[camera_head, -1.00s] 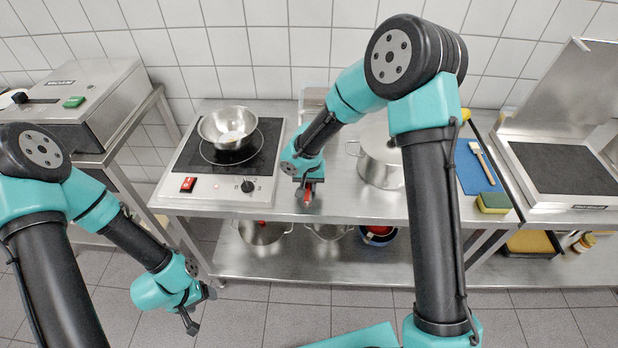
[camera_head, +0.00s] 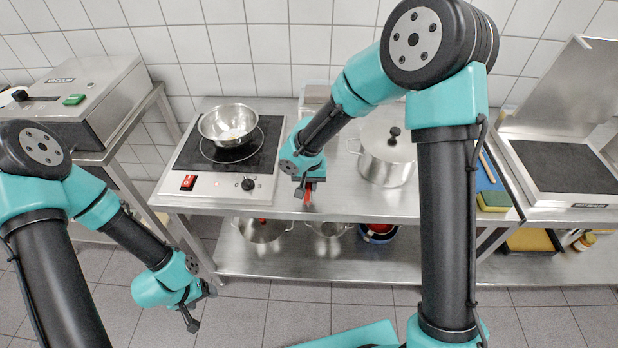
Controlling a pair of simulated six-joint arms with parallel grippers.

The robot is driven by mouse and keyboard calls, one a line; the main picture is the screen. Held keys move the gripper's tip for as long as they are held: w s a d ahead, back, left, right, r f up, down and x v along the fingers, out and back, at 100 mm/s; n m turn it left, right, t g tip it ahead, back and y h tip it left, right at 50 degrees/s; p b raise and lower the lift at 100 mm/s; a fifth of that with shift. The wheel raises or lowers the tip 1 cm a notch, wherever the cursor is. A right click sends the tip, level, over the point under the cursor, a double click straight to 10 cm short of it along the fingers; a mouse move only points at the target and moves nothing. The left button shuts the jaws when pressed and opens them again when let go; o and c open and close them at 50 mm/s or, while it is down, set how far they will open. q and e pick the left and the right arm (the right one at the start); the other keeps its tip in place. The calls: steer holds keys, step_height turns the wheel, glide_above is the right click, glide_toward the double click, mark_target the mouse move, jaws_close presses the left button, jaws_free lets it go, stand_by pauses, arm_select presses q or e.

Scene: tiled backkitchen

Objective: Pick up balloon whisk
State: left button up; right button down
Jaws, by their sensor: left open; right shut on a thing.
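My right gripper (camera_head: 307,190) is low over the front edge of the steel table, between the hob and the lidded pot. It is shut on a small red piece (camera_head: 308,188), which I take for the handle of the balloon whisk. The wire end is not discernible; the gripper hides most of it. My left gripper (camera_head: 192,318) is open and empty, low at the left above the floor, well away from the table.
A steel bowl (camera_head: 212,125) stands on the hob (camera_head: 183,157). The lidded pot (camera_head: 378,172) stands right of my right gripper. A sponge (camera_head: 494,201) lies on the table's right. Pans (camera_head: 260,231) stand on the lower shelf (camera_head: 330,265). The table front (camera_head: 350,207) is partly clear.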

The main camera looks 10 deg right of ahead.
steer(key=s+a+r, duration=0.1)
steer(key=s+a, duration=0.2)
steer(key=s, duration=0.8)
steer(key=shift+s, duration=0.4)
